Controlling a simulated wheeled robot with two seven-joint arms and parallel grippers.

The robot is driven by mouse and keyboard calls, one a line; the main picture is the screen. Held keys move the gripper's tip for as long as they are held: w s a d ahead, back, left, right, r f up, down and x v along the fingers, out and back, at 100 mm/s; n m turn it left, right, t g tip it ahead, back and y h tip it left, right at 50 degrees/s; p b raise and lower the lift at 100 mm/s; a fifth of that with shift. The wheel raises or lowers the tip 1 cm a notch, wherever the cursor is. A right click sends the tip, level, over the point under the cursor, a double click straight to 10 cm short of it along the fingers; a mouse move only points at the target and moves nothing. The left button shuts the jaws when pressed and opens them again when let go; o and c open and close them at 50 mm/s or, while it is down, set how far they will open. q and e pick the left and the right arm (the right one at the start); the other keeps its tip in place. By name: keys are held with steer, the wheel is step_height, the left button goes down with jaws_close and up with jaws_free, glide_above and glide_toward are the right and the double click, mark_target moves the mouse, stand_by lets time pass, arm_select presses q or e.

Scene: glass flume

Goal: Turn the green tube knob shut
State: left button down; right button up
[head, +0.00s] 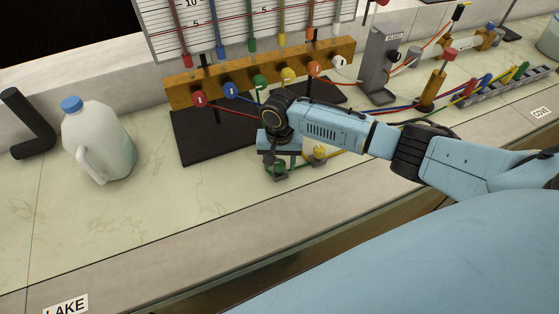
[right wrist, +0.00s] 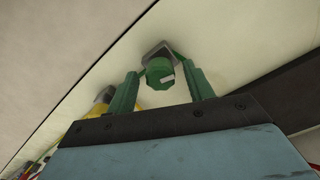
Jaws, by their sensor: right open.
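The green tube knob (right wrist: 160,72) shows in the right wrist view as a round green cap with a white mark, above a grey square base. Green tubing runs out beside it. In the head view the green knob (head: 280,168) is partly covered by my right gripper (head: 279,171), which points down over it. My right gripper is open, with one green finger on each side of the knob in the wrist view (right wrist: 162,90). I cannot tell whether the fingers touch it. My left gripper is not in view.
A yellow knob (head: 319,152) stands close on the right, also in the wrist view (right wrist: 104,95). Behind is a wooden manifold (head: 180,92) with several coloured knobs, including another green one (head: 260,82). A white jug (head: 98,140) stands left. The front counter is clear.

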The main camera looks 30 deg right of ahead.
steer(key=c, duration=1)
steer(key=shift+o, duration=0.2)
steer(key=shift+r+n+p, duration=0.15)
steer(key=shift+n+p, duration=0.65)
steer(key=shift+p, duration=0.25)
steer(key=shift+n+p, duration=1.05)
steer(key=shift+n, duration=0.15)
steer(key=shift+n+p, duration=0.65)
steer(key=shift+n, duration=0.45)
steer(key=shift+n+p, duration=0.55)
steer(key=shift+n, duration=0.85)
